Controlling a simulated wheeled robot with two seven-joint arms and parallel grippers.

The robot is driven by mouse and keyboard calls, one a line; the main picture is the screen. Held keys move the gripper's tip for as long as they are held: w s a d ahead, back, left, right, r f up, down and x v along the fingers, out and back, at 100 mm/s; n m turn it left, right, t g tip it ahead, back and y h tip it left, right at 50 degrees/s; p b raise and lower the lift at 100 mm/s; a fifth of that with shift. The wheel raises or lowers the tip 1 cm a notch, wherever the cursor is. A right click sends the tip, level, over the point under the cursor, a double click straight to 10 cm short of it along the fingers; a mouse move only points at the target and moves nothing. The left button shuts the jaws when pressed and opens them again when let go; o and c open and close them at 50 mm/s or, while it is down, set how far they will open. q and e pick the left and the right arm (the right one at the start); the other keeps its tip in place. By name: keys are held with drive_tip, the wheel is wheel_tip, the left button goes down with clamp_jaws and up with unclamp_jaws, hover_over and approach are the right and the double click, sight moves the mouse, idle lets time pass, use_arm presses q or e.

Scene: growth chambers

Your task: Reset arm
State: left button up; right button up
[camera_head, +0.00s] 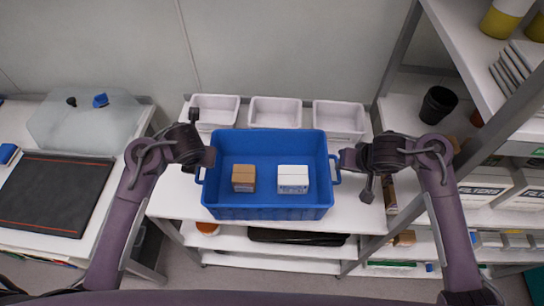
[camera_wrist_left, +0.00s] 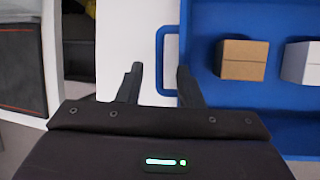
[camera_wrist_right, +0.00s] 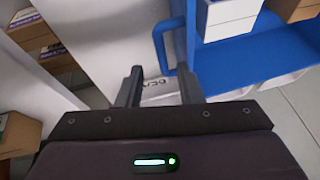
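A blue bin (camera_head: 270,211) stands on the white table, with a loop handle at each end. Inside it lie a brown box (camera_head: 243,178) and a white box (camera_head: 293,179), side by side and apart. My left gripper (camera_head: 201,136) is open and empty at the bin's left end. In the left wrist view, the left handle (camera_wrist_left: 160,62) shows beyond and between the spread fingers. My right gripper (camera_head: 357,174) is open and empty at the right end. The right handle (camera_wrist_right: 158,50) shows beyond its fingers in the right wrist view. I cannot tell whether either gripper touches a handle.
Several white trays (camera_head: 275,112) line the back of the table. A side table with a dark mat (camera_head: 52,194) is at left. A shelf rack with a black cup (camera_head: 438,104) and boxes stands close at right. Lower shelves lie under the table.

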drive_tip(key=shift+s+d+r, duration=0.1)
drive_tip(key=shift+r, duration=0.15)
idle(0.4)
